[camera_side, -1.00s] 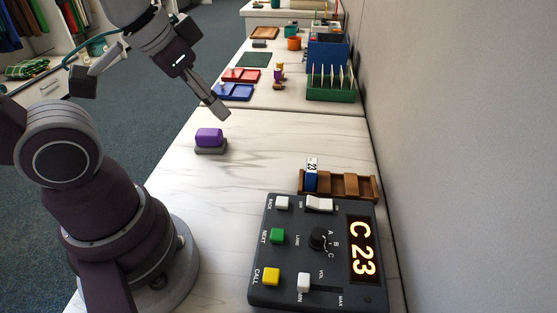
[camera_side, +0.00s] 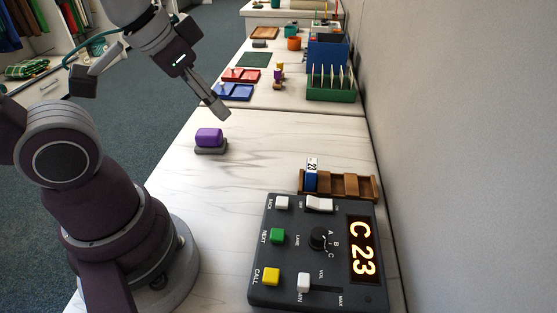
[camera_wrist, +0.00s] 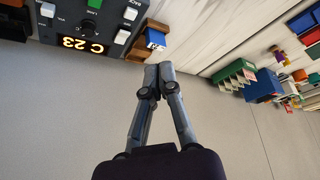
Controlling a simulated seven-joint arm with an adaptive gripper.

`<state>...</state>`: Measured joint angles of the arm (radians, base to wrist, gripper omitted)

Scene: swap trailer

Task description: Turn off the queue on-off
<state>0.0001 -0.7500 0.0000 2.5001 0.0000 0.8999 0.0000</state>
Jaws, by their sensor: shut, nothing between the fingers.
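The dark grey queue control box (camera_side: 290,248) lies on the near right of the white table, its display (camera_side: 361,249) lit with "C 23". The white on-off rocker switch (camera_side: 319,204) is at the box's far edge; which side is pressed is too small to tell. In the wrist view the box (camera_wrist: 113,45) is at the upper left, with a white switch (camera_wrist: 130,13) at its edge. My gripper (camera_side: 222,112) is shut and empty, raised above the table beyond the purple block and well apart from the box. Its closed fingertips (camera_wrist: 159,68) show in the wrist view.
A wooden rack (camera_side: 345,186) with a blue number tag (camera_side: 311,175) stands just behind the box. A purple block (camera_side: 209,137) sits on a grey base left of centre. Trays, a green card holder (camera_side: 331,94) and a wall (camera_side: 450,150) lie beyond and right. The table's middle is clear.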

